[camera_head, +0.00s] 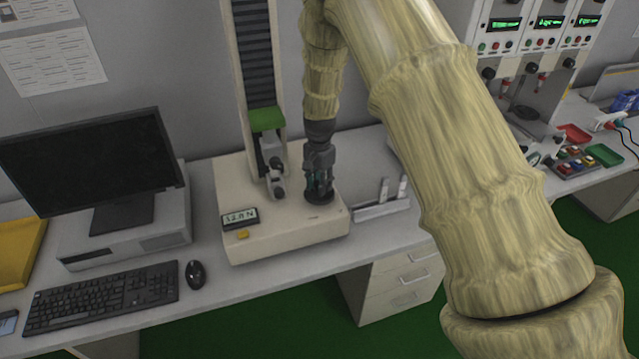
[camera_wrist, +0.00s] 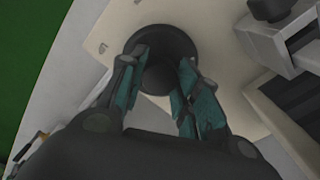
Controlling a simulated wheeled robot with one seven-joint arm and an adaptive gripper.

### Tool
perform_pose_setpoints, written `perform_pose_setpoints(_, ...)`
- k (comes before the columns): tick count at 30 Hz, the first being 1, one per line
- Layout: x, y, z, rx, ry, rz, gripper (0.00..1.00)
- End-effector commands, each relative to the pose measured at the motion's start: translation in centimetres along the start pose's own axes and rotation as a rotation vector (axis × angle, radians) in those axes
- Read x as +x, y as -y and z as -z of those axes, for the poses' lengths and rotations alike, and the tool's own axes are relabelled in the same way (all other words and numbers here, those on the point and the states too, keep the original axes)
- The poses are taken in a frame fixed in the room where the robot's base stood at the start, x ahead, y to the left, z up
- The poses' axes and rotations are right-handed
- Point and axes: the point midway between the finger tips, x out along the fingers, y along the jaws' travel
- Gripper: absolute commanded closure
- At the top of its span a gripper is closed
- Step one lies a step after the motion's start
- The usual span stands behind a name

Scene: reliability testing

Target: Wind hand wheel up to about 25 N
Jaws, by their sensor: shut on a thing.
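The hand wheel (camera_head: 318,196) is a dark round disc on top of the cream base of the force tester (camera_head: 285,235). It also shows in the wrist view (camera_wrist: 163,38), with a central hub between the fingers. My gripper (camera_head: 319,187) points down from above and is shut on the hand wheel's hub; its teal-padded fingers sit on both sides in the wrist view (camera_wrist: 160,80). The small display (camera_head: 240,217) on the base's front left seems to read 12.8 N, though the digits are blurry. The clamp fixture (camera_head: 274,175) stands left of the wheel, below the green crosshead (camera_head: 267,119).
The tester's column (camera_head: 255,55) rises close behind my gripper. A monitor (camera_head: 90,160), keyboard (camera_head: 100,297) and mouse (camera_head: 195,273) lie to the left. A grey holder (camera_head: 380,208) stands right of the tester. My arm covers much of the right side.

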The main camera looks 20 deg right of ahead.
Motion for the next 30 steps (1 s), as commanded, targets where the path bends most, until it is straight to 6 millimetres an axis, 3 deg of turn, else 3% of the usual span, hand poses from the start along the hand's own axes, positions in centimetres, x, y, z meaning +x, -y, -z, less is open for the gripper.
perform_pose_setpoints(16, 0.00, -0.01, -0.07, 0.030, 0.001, -0.001, 0.92)
perform_pose_setpoints(17, 0.00, -0.01, -0.08, 0.030, 0.001, -0.001, 0.62)
perform_pose_setpoints(20, 0.01, 0.00, -0.07, 0.030, 0.001, -0.001, 0.45)
perform_pose_setpoints(30, -0.14, 0.01, -0.02, 0.030, 0.000, 0.000, 0.45)
